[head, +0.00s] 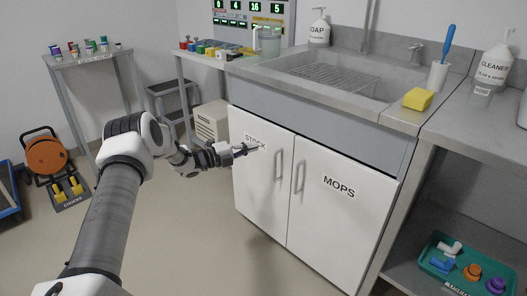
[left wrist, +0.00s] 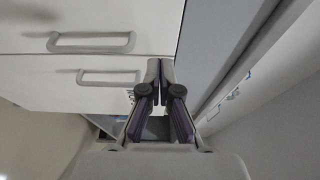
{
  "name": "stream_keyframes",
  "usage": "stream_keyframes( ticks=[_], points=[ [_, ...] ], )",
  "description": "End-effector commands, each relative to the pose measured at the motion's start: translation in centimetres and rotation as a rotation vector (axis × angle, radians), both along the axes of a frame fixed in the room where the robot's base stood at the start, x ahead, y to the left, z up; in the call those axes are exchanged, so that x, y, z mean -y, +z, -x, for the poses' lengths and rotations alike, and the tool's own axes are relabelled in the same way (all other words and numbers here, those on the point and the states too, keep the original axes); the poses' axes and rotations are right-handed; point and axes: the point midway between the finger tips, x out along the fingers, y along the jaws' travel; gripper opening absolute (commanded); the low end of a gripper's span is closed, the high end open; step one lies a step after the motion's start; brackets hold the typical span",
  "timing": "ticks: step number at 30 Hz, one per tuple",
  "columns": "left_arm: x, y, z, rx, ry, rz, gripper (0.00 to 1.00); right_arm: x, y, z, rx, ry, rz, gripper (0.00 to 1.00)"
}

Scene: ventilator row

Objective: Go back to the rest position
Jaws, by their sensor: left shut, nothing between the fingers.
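My left gripper (head: 258,147) reaches out from the left in the head view, in front of the cabinet door marked STOCK (head: 246,173). Its fingers are shut and hold nothing. In the left wrist view the shut fingers (left wrist: 161,68) point toward the white cabinet front, near the handles. I cannot tell whether the fingertips touch the door. My right gripper is not in view.
The sink cabinet has a second door marked MOPS (head: 337,225); both doors appear shut. The counter carries a sink (head: 330,75), a yellow sponge (head: 417,99) and bottles. An orange reel (head: 45,156) stands left.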

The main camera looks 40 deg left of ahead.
Motion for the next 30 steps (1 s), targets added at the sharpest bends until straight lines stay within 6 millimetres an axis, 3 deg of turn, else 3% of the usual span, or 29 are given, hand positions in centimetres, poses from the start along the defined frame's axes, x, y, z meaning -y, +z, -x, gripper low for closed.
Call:
stream_keyframes(
  ticks=[3,10,13,14,17,20,22,24,26,30],
  points=[
    [-1.0,0.0,0.1,-0.001,0.001,0.0,0.0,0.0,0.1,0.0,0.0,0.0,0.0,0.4],
    [-1.1,-0.1,0.1,-0.002,0.0,0.0,0.0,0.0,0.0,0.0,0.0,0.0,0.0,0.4],
    [0.7,-0.6,-0.5,-0.015,-0.03,-0.01,0.0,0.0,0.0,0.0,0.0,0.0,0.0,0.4],
    [1.8,-0.8,-0.9,-0.02,-0.049,-0.015,0.0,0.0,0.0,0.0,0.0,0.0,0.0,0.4],
    [7.9,-3.2,-1.4,-0.084,-0.133,0.008,0.0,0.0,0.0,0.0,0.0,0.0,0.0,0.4],
    [15.9,-7.3,-0.4,-0.219,-0.171,0.111,0.0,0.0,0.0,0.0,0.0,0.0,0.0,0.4],
    [20.9,-10.9,1.4,-0.367,-0.15,0.215,0.0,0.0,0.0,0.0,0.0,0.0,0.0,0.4],
    [25.2,-14.7,4.2,-0.545,-0.093,0.325,0.0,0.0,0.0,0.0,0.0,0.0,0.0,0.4],
    [28.2,-18.0,7.5,-0.715,-0.015,0.414,0.0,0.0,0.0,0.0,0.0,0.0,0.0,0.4],
    [32.0,-24.3,17.7,-1.11,0.267,0.582,0.0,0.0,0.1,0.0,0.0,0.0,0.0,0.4]
  ],
)
